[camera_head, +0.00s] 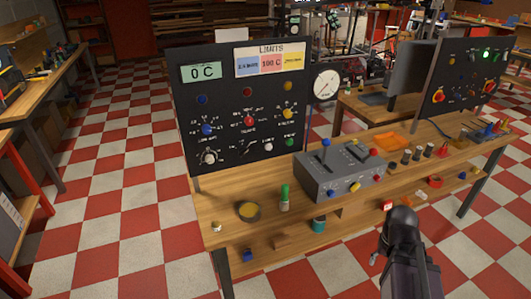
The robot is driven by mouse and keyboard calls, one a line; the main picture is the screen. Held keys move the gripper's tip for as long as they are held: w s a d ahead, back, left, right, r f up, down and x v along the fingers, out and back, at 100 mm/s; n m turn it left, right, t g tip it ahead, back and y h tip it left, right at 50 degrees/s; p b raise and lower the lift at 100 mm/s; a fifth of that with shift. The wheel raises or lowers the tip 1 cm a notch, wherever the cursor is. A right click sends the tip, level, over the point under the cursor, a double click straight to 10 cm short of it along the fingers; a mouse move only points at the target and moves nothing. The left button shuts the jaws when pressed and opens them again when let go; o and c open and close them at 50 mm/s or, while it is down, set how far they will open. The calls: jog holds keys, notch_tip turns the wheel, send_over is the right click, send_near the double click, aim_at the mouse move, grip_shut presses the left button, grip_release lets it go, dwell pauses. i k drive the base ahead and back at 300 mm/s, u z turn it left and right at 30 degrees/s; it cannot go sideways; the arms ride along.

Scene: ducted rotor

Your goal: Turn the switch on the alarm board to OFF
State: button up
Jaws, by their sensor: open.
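A black upright board (230,98) stands at the left end of the wooden bench. It carries a "0 C" display, a "LIMITS" label, a blue knob (207,129), a red knob (250,121), a yellow knob (288,113) and smaller switches below, including a white-capped one (209,157). Its lettering is too small to read, so I cannot tell which switch is the alarm's or how it is set. A second dark panel (462,80) with a lit green lamp stands at the right. My gripper (388,246) is at lower right, open, in front of the bench and apart from both boards.
A grey control box (340,176) with levers sits mid-bench. A gauge (326,86) is beside the board. Checkered floor is clear at left.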

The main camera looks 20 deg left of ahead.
aim_at(243, 150)
jog(key=z, duration=0.75)
jog(key=k, duration=0.6)
jog(key=u, duration=1.75)
jog(key=i, duration=0.45)
jog(key=z, duration=0.25)
